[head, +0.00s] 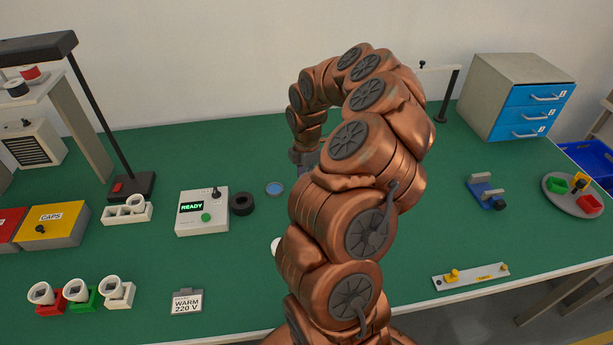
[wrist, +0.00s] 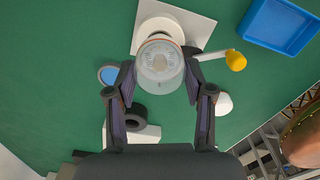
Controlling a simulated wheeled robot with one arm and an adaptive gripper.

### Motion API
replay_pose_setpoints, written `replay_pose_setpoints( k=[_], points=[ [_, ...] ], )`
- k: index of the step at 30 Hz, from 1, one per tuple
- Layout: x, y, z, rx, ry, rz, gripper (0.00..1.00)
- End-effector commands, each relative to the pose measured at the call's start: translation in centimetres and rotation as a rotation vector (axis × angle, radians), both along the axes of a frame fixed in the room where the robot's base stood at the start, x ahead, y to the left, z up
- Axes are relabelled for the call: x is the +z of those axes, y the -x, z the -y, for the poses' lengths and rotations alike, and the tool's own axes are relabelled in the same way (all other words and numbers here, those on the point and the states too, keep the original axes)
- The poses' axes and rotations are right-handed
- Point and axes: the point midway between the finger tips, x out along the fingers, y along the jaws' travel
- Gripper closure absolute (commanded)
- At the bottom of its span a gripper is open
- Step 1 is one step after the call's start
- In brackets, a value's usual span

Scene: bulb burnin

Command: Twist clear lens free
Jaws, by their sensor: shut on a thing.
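The clear lens (wrist: 160,64) is a round, see-through cap in the upper middle of the wrist view. It sits in front of a round white fixture (wrist: 172,27) on a square white plate. My gripper (wrist: 159,77) has one finger on each side of the lens and is shut on it. In the head view my arm hides the lens and the fixture; only a dark part near my wrist shows. A lever with a yellow knob (wrist: 236,60) sticks out to the right of the lens.
A blue tray (wrist: 281,24) lies at upper right in the wrist view. A white dome (wrist: 223,104) sits right of the fingers. A blue disc (head: 274,189), black ring (head: 242,204) and READY box (head: 202,213) stand left of my arm.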

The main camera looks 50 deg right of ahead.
Motion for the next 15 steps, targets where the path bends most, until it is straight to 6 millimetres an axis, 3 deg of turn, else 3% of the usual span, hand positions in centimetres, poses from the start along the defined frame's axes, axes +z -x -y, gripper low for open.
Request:
replay_pose_setpoints(
  k=[1, 2, 3, 10, 15],
  points=[
    [-0.05, 0.01, -0.03, 0.000, -0.001, -0.001, 0.80],
    [-0.05, 0.01, -0.03, -0.001, -0.001, -0.001, 0.47],
    [-0.05, 0.01, -0.03, -0.001, -0.001, -0.001, 0.43],
    [-0.02, -0.01, -0.02, -0.002, -0.001, 0.000, 0.19],
    [-0.01, -0.01, -0.02, -0.003, -0.001, 0.000, 0.18]
  ],
)
